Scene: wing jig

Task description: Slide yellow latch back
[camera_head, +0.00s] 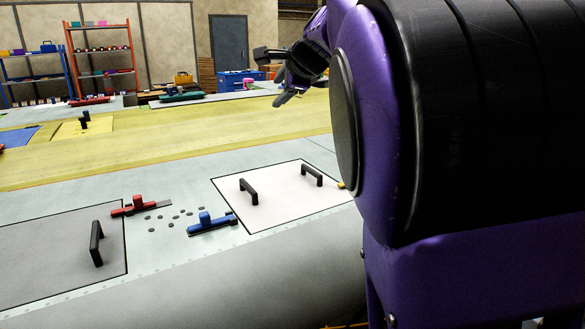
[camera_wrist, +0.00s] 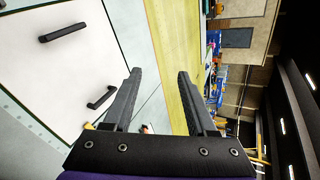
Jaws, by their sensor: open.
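A small yellow piece (camera_head: 341,184), likely the yellow latch, shows at the right edge of the white panel (camera_head: 285,208) in the head view. My purple arm hides most of it. In the wrist view a small yellow bit (camera_wrist: 89,126) shows at the panel's edge beside the left finger's base, mostly hidden. My gripper (camera_head: 273,77) is raised above the wing, far from the panel, in the head view. In the wrist view my gripper (camera_wrist: 160,74) is open, with nothing between its fingertips.
The white panel has two black handles. A blue latch (camera_head: 211,223) and a red latch (camera_head: 140,204) lie left of it, with several dark dots between. A grey panel (camera_head: 60,262) with a black handle (camera_head: 97,243) is at lower left. Shelves (camera_head: 100,60) stand behind.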

